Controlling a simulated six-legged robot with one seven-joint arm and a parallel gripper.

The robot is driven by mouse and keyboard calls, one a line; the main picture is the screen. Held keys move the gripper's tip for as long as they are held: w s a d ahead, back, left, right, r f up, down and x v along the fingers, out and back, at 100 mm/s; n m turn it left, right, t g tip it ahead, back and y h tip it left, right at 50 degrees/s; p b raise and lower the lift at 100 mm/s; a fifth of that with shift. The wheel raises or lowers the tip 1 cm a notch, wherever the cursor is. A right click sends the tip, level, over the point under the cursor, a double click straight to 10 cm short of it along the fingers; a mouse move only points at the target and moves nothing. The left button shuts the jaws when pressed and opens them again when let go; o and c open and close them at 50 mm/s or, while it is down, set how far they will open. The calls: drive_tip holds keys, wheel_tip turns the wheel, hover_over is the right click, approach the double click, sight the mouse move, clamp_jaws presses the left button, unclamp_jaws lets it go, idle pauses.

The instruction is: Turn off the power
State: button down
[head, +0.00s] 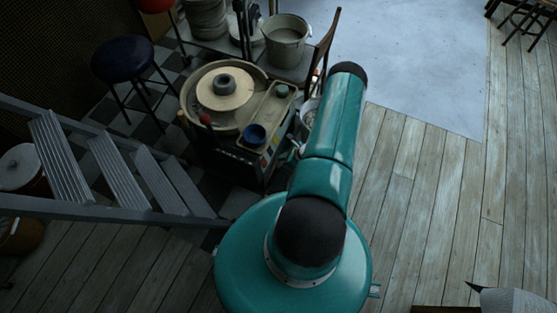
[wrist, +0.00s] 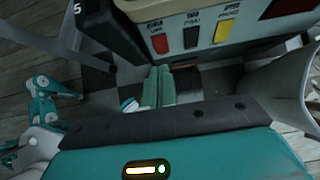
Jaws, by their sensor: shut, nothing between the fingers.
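The pottery wheel (head: 224,92) stands left of my arm in the head view, with a dark base under it. In the wrist view its pale control panel (wrist: 205,55) carries a red switch (wrist: 160,43), a black switch (wrist: 191,37) and a yellow switch (wrist: 223,31) in a row, with labels too blurred to read surely. My gripper (wrist: 160,70) is shut and empty, its teal fingers together just below the panel, nearest the red and black switches. I cannot tell whether it touches the panel. The switch positions are unclear.
A metal staircase (head: 120,165) is at the left and a dark stool (head: 123,58) behind it. A grey bucket (head: 286,40) and a wooden chair (head: 325,45) stand behind the wheel. A blue bowl (head: 255,134) sits on the wheel's tray.

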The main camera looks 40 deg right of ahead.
drive_tip(key=shift+s+d+r, duration=0.1)
drive_tip(key=shift+s+r, duration=0.15)
drive_tip(key=shift+r, duration=0.3)
drive_tip(key=shift+s+d+r, duration=0.1)
drive_tip(key=shift+s+r, duration=0.15)
drive_tip(key=shift+r, duration=0.25)
